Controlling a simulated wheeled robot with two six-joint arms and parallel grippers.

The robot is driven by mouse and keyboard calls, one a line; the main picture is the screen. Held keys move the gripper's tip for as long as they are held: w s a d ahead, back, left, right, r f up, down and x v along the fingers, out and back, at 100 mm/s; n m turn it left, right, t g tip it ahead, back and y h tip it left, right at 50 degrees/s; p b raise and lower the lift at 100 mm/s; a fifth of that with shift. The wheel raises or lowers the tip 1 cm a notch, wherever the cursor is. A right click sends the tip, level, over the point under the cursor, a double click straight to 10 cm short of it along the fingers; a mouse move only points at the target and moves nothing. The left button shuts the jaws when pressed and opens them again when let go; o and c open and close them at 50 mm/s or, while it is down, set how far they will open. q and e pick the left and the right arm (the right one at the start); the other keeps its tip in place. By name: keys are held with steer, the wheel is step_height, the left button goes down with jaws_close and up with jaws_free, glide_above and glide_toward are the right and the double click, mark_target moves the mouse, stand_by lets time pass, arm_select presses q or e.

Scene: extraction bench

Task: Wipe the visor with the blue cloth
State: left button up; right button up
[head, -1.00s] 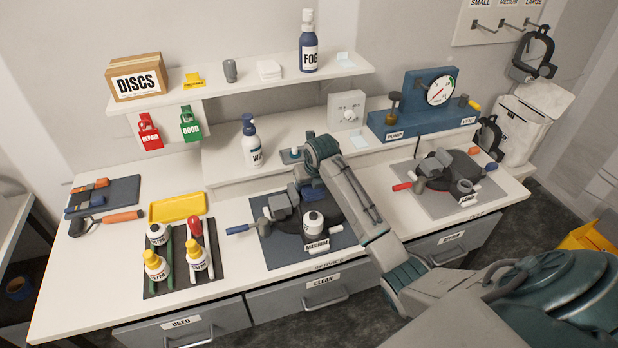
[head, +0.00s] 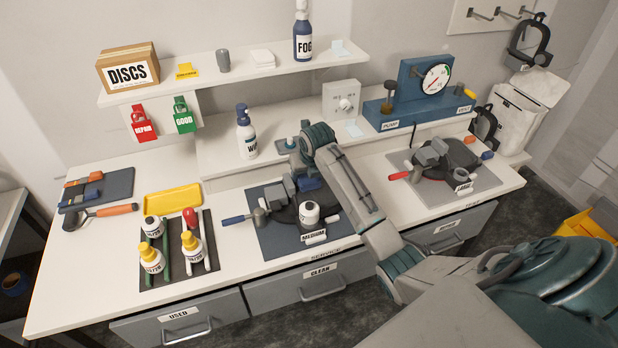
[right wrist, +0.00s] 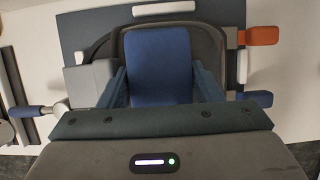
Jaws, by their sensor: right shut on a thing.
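My right gripper (right wrist: 158,100) is shut on the blue cloth (right wrist: 158,65), a padded-looking blue strip between its fingers. In the head view the blue cloth (head: 309,184) shows as a small patch below my right wrist. The dark mask with its visor (right wrist: 212,45) lies under the cloth on the blue-grey MEDIUM mat (head: 268,243). The cloth covers the middle of the visor in the right wrist view; I cannot tell whether they touch. My arm partly hides the mask in the head view. My left gripper is not in view.
A blue-handled tool (head: 240,219) and a white canister (head: 308,212) are by the mask. Bottles stand on a dark mat (head: 205,262) left, beside a yellow tray (head: 172,200). A wipe bottle (head: 246,138) stands behind. Another mask (head: 455,158) lies right on the LARGE mat.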

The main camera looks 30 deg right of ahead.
mark_target(310, 181)
steer(key=shift+w+d+b, duration=0.25)
steer(key=shift+w+b, duration=0.2)
steer(key=shift+w, duration=0.85)
steer(key=shift+s+a+f+p, duration=0.15)
steer(key=shift+s+p, duration=0.25)
steer(key=shift+s, duration=0.2)
steer(key=shift+s+a+f+p, duration=0.15)
steer(key=shift+s+p, duration=0.2)
steer(key=shift+s, duration=0.25)
steer(key=shift+s+a, duration=0.2)
steer(key=shift+s, duration=0.65)
steer(key=shift+s+a, duration=0.2)
steer(key=shift+s, duration=0.6)
steer(key=shift+w+d+r, duration=0.1)
steer(key=shift+w+r, duration=0.05)
steer(key=shift+r, duration=3.1)
steer(key=shift+r, duration=0.15)
steer(key=shift+r, duration=1.4)
